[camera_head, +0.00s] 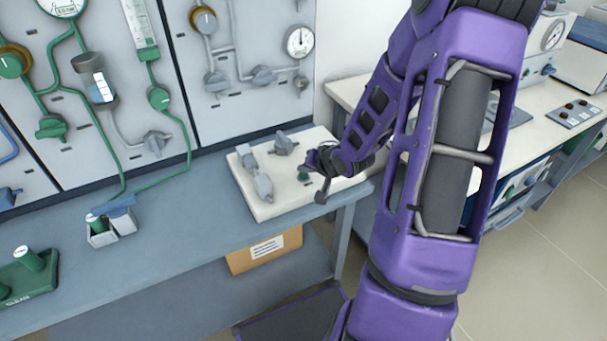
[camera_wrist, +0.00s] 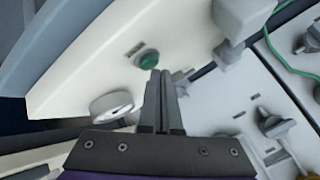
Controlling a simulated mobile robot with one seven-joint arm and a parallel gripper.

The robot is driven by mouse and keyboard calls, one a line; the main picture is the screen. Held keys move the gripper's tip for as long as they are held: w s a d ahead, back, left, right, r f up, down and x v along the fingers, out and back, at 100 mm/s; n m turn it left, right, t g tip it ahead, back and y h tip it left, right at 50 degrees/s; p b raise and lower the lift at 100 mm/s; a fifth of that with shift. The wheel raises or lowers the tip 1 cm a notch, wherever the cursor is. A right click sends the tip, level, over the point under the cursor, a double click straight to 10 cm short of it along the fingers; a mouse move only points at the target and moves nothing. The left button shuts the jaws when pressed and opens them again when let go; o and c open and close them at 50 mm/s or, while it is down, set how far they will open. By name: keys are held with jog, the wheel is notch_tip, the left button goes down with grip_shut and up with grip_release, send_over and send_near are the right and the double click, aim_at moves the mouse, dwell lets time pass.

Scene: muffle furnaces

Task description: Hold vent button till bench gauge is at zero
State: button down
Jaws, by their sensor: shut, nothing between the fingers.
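A white bench box (camera_head: 285,205) sits at the right end of the blue-grey bench. Its green button (camera_wrist: 147,60), next to a small label, shows in the wrist view and as a small green spot (camera_head: 303,175) in the head view. My gripper (camera_head: 308,165) is low over the box; in the wrist view its fingers (camera_wrist: 160,73) are shut and empty, with the tips right beside the button. I cannot tell whether they touch it. A round white-faced gauge (camera_wrist: 112,106) stands left of the fingers in the wrist view. Its needle is too small to read.
Grey valve fittings (camera_head: 262,187) and a grey knob (camera_head: 283,143) stand on the box near my gripper. Behind is a wall panel with another round gauge (camera_head: 299,41). A cardboard box (camera_head: 264,249) is under the bench. A white side bench (camera_head: 540,105) is at right.

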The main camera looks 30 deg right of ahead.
aim_at(305, 178)
jog(key=shift+f, duration=0.5)
dwell(1.8)
jog(key=shift+r, duration=0.1)
jog(key=shift+r+p, duration=0.8)
jog(key=shift+p, duration=0.2)
jog(key=shift+r, duration=0.1)
notch_tip(305, 178, up, 5)
jog(key=p, duration=0.5)
dwell(0.6)
